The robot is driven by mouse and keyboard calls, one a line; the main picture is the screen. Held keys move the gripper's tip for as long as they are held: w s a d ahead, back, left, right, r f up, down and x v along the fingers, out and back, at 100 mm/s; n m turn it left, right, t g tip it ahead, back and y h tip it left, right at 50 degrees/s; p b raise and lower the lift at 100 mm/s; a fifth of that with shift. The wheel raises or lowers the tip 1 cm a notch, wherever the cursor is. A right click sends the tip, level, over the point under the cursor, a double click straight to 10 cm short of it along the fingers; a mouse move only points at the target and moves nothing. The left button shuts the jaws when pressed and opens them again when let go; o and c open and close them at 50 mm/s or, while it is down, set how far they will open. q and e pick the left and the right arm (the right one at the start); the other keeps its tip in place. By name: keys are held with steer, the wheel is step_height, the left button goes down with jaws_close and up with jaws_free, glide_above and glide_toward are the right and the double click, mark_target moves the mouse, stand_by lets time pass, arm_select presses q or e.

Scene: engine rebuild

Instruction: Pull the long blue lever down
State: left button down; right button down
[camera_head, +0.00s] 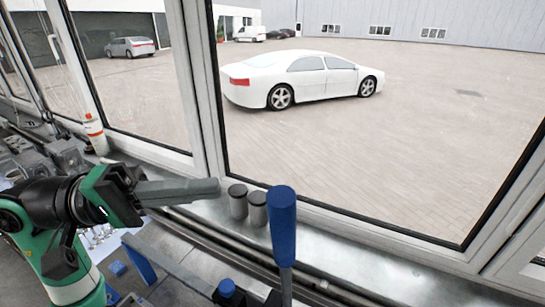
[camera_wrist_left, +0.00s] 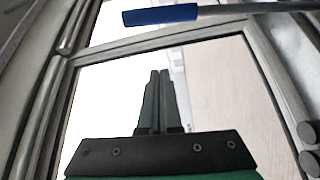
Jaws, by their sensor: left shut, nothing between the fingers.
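The long blue lever (camera_head: 283,228) stands upright in the head view, a blue grip on a grey metal rod. In the left wrist view its blue grip (camera_wrist_left: 160,15) lies across the top, beyond my fingertips, with the rod running to the right. My left gripper (camera_head: 215,188) is shut and empty, pointing right. In the head view its tips are left of the blue grip, with a visible gap. In the left wrist view my left gripper (camera_wrist_left: 160,75) shows two fingers together, apart from the lever. My right gripper is not in view.
Two grey cylinders (camera_head: 247,204) stand on the sill between my left gripper and the lever. A shorter blue knob (camera_head: 227,288) is at the lower left of the lever. Window frames (camera_head: 212,100) rise behind. A white and orange bottle (camera_head: 96,134) stands at left.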

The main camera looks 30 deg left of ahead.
arm_select(q)
steer(key=r+p+x, duration=0.1)
steer(key=p+x, duration=0.2)
steer(key=x, duration=0.7)
steer(key=s, duration=0.1)
steer(key=s+f, duration=0.1)
steer(key=s+d+p, duration=0.1)
steer(key=s, duration=0.1)
steer(key=shift+f, duration=0.15)
steer(key=shift+d, duration=0.1)
